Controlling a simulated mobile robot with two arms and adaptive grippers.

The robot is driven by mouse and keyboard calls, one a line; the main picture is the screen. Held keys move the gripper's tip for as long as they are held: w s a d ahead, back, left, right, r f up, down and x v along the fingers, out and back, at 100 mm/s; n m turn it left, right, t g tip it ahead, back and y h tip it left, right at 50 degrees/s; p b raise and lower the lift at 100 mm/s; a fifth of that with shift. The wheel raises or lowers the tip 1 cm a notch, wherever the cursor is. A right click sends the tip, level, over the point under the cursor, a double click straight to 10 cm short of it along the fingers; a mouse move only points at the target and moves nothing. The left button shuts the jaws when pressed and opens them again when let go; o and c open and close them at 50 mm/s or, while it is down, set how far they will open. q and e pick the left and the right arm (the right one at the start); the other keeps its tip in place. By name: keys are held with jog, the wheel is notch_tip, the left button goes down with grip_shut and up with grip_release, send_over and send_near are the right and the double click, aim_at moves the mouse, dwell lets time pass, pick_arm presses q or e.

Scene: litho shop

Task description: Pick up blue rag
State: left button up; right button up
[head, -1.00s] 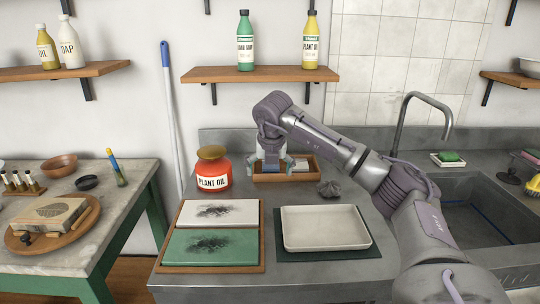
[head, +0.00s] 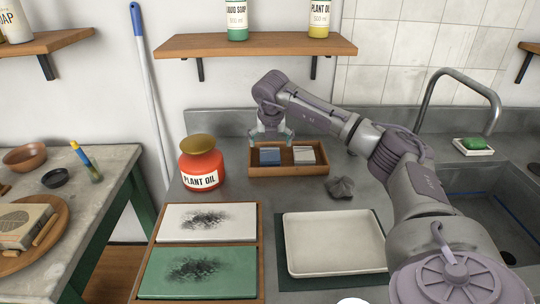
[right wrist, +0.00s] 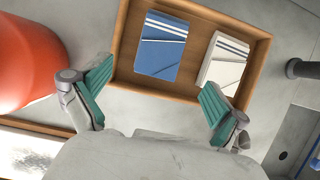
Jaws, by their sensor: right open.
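The blue rag (head: 270,157) lies folded in the left part of a wooden tray (head: 287,171) at the back of the counter. In the right wrist view the blue rag (right wrist: 161,45) has white stripes and lies flat. My right gripper (head: 271,136) is above the back of the tray in the head view. In the right wrist view my right gripper (right wrist: 155,98) is open and empty, its green-padded fingers apart on either side below the rag. Neither finger touches the rag. My left gripper is not in view.
A white folded rag (right wrist: 225,60) lies beside the blue one in the tray. A red plant oil jar (head: 202,170) stands left of the tray. A white shallow tray (head: 333,246) and a sink (head: 505,200) are nearer and right.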

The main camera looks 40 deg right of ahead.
aim_at(270, 155)
jog(key=shift+x, duration=1)
jog(key=shift+w+d+f+p, duration=0.15)
jog(key=shift+f+p, duration=0.2)
jog(key=shift+f, duration=0.3)
jog(key=x, duration=0.3)
jog(key=shift+w+f+p, duration=0.1)
jog(key=shift+f+p, duration=0.15)
jog(key=shift+p, duration=0.1)
jog(key=shift+w+d+f, duration=0.1)
jog(key=shift+f, duration=0.15)
jog(key=c, duration=1.1)
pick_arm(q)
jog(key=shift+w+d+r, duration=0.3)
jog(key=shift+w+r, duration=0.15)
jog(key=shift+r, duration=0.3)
pick_arm(e)
jog(key=shift+r, duration=0.1)
